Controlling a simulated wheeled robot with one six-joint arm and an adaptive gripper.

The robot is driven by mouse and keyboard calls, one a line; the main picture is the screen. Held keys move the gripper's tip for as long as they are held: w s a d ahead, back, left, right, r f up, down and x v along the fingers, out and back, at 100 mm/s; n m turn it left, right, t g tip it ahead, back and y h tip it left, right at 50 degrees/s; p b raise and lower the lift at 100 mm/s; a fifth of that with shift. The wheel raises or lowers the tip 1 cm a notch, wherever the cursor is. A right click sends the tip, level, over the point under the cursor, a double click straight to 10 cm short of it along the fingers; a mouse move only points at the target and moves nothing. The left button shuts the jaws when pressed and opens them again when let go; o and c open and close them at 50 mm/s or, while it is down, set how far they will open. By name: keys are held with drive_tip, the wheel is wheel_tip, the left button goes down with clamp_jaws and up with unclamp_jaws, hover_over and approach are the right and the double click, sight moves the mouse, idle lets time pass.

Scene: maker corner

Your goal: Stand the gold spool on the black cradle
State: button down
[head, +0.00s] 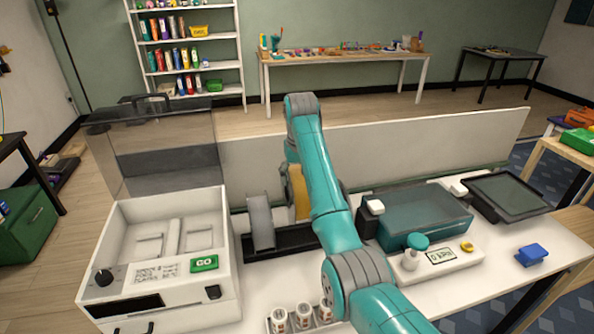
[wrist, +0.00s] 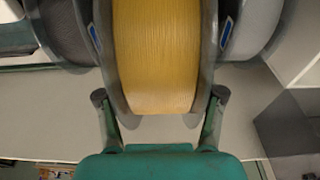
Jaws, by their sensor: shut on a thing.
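The gold spool (head: 300,192) shows as a narrow strip in the head view, partly hidden behind my arm. It fills the upper middle of the wrist view (wrist: 156,58), with grey flanges at its sides. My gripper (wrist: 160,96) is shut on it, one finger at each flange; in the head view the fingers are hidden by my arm. The black cradle (head: 288,242) lies on the white table behind my forearm. The gold spool is over or at its right part; I cannot tell whether they touch.
A grey spool (head: 261,222) stands upright at the cradle's left part. A white machine (head: 160,262) with a clear raised lid is to the left. A teal box (head: 425,212) is right of my arm. Small white jars (head: 279,318) stand in front. A low panel runs behind.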

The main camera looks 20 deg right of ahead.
drive_tip(key=shift+f, duration=4.45)
drive_tip(key=shift+c, duration=0.3)
unclamp_jaws()
drive_tip(key=shift+f, duration=0.1)
drive_tip(key=shift+s+r, duration=0.2)
drive_tip(key=shift+r, duration=1.05)
drive_tip(key=shift+s+r, duration=0.15)
drive_tip(key=shift+r, duration=1.15)
drive_tip(key=shift+s+r, duration=0.2)
drive_tip(key=shift+r, duration=1.05)
